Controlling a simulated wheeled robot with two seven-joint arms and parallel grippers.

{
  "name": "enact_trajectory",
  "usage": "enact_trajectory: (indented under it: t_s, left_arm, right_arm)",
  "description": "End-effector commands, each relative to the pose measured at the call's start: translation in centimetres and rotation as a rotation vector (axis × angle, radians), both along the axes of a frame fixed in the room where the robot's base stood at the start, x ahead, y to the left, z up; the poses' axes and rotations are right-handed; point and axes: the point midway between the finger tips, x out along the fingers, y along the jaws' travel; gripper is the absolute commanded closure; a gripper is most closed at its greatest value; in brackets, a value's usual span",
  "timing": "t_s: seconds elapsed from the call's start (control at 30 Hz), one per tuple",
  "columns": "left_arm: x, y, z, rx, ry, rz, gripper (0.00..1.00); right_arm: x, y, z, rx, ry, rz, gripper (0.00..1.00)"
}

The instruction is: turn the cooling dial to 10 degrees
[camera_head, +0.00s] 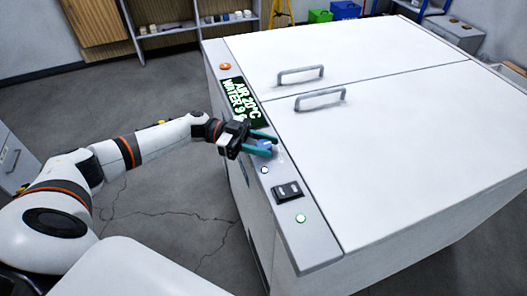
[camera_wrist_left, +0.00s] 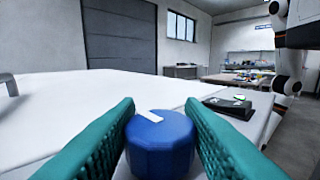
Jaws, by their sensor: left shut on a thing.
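The cooling dial (camera_head: 264,143) is a blue knob on the grey control strip along the left edge of the white machine. It also shows in the left wrist view as a blue knob (camera_wrist_left: 160,148) with a white pointer mark on top. My left gripper (camera_head: 271,145) has its teal fingers on either side of the dial and is shut on it. The green-lettered display (camera_head: 239,96) reads AIR 20°C, with a WATER line starting with 9. The end of that line is hidden by my gripper. My right gripper is not in view.
The machine's white top (camera_head: 400,150) has two lid handles (camera_head: 301,75). A black rocker switch (camera_head: 287,191) and a green button (camera_head: 300,218) sit nearer me on the strip. An orange button (camera_head: 225,66) is at its far end.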

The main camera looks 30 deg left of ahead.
Motion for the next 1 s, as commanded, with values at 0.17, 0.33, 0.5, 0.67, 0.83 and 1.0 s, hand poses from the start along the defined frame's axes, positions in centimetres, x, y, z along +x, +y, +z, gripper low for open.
enact_trajectory:
  t_s: [0.17, 0.33, 0.5, 0.67, 0.83, 1.0]
  left_arm:
    - [0.12, -0.06, 0.02, -0.004, -0.002, -0.049, 0.88]
    - [0.08, -0.07, 0.15, -0.005, -0.003, -0.069, 0.88]
    - [0.07, -0.09, 0.21, -0.005, -0.003, -0.071, 0.88]
    - [0.07, -0.11, 0.21, -0.006, -0.003, -0.071, 0.88]
    - [0.05, -0.1, 0.18, -0.005, -0.003, -0.071, 0.44]
    - [0.03, -0.09, 0.1, -0.003, -0.001, -0.071, 0.43]
  right_arm:
    - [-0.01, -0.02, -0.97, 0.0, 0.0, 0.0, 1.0]
    - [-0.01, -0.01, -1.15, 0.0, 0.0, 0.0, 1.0]
    - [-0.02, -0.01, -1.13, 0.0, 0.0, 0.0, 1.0]
    - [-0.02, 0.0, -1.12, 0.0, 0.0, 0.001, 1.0]
    - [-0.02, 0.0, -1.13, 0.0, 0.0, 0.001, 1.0]
    - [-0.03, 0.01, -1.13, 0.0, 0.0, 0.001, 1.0]
